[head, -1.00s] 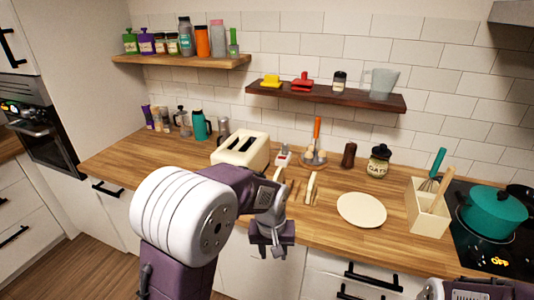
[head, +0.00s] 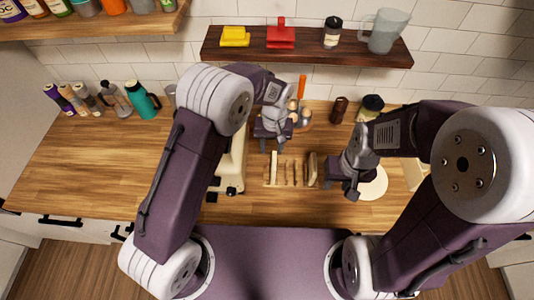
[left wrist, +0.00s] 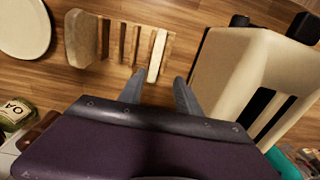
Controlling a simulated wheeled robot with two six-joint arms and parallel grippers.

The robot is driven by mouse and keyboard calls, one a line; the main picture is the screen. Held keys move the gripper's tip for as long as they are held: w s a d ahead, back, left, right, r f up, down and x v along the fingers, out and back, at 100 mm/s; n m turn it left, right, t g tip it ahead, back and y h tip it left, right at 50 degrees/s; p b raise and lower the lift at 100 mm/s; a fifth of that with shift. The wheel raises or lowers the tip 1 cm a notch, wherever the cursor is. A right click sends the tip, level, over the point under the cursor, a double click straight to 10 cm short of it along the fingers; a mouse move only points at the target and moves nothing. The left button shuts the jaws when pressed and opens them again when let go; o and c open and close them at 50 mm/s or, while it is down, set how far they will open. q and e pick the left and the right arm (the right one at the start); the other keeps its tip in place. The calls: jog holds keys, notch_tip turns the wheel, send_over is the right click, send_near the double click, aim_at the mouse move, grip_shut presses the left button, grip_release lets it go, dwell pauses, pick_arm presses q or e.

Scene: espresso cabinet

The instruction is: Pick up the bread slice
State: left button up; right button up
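A wooden rack (head: 291,183) stands on the counter and also shows in the left wrist view (left wrist: 118,42). A pale, thin slice (left wrist: 157,56) stands on edge at its toaster end. In the head view this slice (head: 273,167) is at the rack's left. A thicker tan bread slice (left wrist: 81,38) stands at the other end, also seen in the head view (head: 312,168). My left gripper (left wrist: 158,80) is open and empty, its fingertips near the pale slice's end. In the head view it (head: 272,143) is just behind the rack. My right gripper (head: 342,188) hovers near the plate; its fingers are unclear.
The cream toaster (left wrist: 235,75) stands close beside the rack, partly hidden by my left arm in the head view. A round plate (head: 375,186) lies to the right, partly covered by my right arm. A wall shelf (head: 305,48) is behind.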

aim_at(275, 161)
pick_arm(q)
jog(key=f+p, duration=0.1)
jog(key=f, duration=0.2)
jog(key=shift+s+d+f+p, duration=0.1)
jog(key=shift+s+f+p, duration=0.15)
jog(key=shift+p, duration=0.1)
jog(key=shift+d, duration=0.15)
jog(key=s+f+p, duration=0.1)
jog(key=f+p, duration=0.1)
jog(key=shift+s+d+p, duration=0.3)
jog(key=shift+s+d, duration=0.05)
notch_tip(275, 161, down, 2)
jog(key=shift+w+f, duration=0.1)
jog(key=shift+f, duration=0.1)
jog(key=shift+w+a+f, duration=0.25)
jog(key=shift+w+f, duration=0.1)
jog(key=shift+s+d, duration=0.1)
jog(key=c, duration=0.7)
jog(key=shift+s+d+r, duration=0.1)
jog(key=shift+s+r, duration=0.05)
grip_shut()
pick_arm(e)
jog(key=r, duration=0.3)
jog(key=s+r, duration=0.1)
jog(key=r, duration=0.1)
jog(key=shift+s+d, duration=0.1)
jog(key=shift+d, duration=0.3)
